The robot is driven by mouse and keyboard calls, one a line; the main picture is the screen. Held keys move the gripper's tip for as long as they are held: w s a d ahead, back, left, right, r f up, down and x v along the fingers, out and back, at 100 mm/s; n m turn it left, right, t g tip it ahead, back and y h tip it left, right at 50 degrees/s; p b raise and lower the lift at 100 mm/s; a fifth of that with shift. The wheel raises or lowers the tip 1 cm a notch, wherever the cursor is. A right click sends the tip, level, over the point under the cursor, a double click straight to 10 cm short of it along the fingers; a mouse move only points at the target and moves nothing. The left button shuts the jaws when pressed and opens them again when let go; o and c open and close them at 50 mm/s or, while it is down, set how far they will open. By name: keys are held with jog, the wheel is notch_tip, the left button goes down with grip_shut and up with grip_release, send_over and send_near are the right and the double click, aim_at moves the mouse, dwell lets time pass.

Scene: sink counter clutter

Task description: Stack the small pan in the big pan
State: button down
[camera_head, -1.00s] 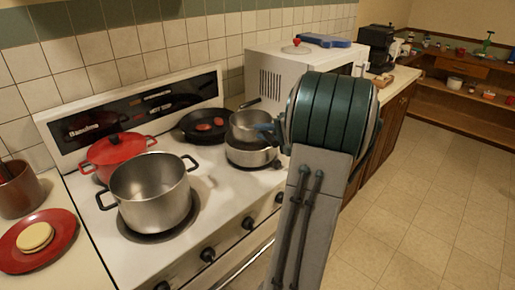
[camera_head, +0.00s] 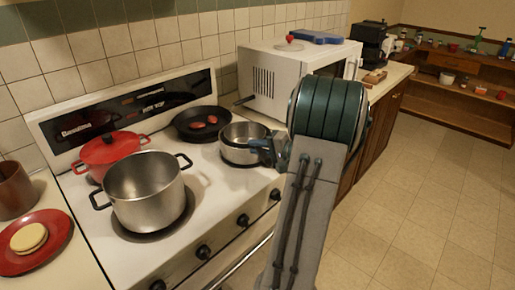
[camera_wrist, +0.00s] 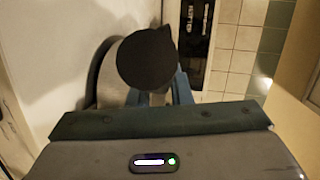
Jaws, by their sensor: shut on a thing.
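My arm hides part of the stove's right side.
A tall steel pot (camera_head: 147,200) and a red lidded pot (camera_head: 108,153) stand on the left of the stove. A black frying pan (camera_head: 188,133) with red pieces lies behind the pans. A white microwave (camera_head: 270,80) is close behind on the right.

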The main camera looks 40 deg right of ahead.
jog(key=shift+f, duration=0.1)
jog(key=c, duration=1.3)
grip_release()
jog(key=shift+r+p, duration=0.4)
jog(key=shift+p, duration=0.1)
jog(key=b+v, duration=0.2)
jog(key=v, duration=1)
jog(key=shift+b, duration=0.35)
